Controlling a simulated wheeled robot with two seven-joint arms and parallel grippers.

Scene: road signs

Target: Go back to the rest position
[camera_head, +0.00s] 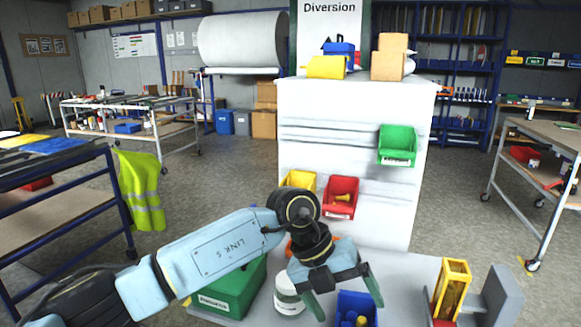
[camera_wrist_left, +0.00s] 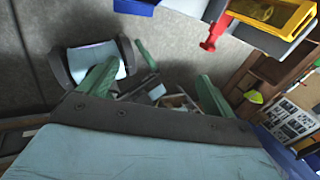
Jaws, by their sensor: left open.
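My left arm (camera_head: 215,252) comes in from the left in the head view, bent at the elbow and reaching over the grey work surface. My left gripper (camera_head: 347,306) is open and empty, its green fingers spread and pointing down above a blue bin (camera_head: 347,299) and beside a white jar (camera_head: 288,296). In the left wrist view both fingers of the left gripper (camera_wrist_left: 155,72) stand apart with nothing held between them.
A green bin (camera_head: 228,290) lies behind my left forearm. A yellow frame-like part (camera_head: 453,288) stands at the right of the surface. Red (camera_head: 341,197), yellow (camera_head: 300,180) and green (camera_head: 398,145) bins hang on the white panel (camera_head: 345,125). Open floor lies beyond on both sides.

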